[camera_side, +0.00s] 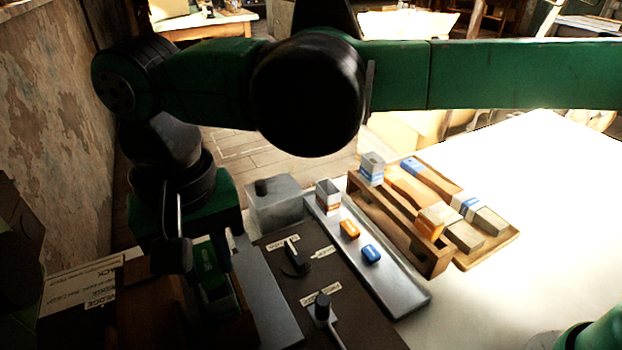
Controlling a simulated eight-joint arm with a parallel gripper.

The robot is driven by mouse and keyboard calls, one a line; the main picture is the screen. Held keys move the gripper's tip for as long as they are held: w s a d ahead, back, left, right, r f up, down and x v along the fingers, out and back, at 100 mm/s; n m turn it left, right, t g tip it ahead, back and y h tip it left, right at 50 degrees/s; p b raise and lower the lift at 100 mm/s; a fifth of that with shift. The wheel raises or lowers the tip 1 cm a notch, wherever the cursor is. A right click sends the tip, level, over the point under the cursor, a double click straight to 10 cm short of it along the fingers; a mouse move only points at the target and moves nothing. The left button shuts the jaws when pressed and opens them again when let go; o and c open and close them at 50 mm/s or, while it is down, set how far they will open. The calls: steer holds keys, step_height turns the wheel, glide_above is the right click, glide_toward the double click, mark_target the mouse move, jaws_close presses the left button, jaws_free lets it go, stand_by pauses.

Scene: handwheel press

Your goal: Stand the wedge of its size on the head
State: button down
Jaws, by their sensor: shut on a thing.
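My gripper (173,250) hangs at the left, below my black wrist, beside a green machine part (215,278). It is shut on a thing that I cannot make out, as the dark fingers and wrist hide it. A board at lower left bears labels (100,302) reading "WEDGE" and "PACK". I cannot tell which part is the head.
A dark panel (290,300) with labelled black knobs (322,306) lies left of the tray. A grey box (275,203) stands behind it. A wooden rack (440,262) holds several banded blocks (467,235). The white table (560,220) is mostly clear at the right.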

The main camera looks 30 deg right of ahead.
steer(key=shift+f, duration=0.15)
steer(key=shift+f, duration=0.5)
steer(key=c, duration=0.6)
jaws_free()
steer(key=shift+o, duration=0.2)
steer(key=shift+r, duration=2.85)
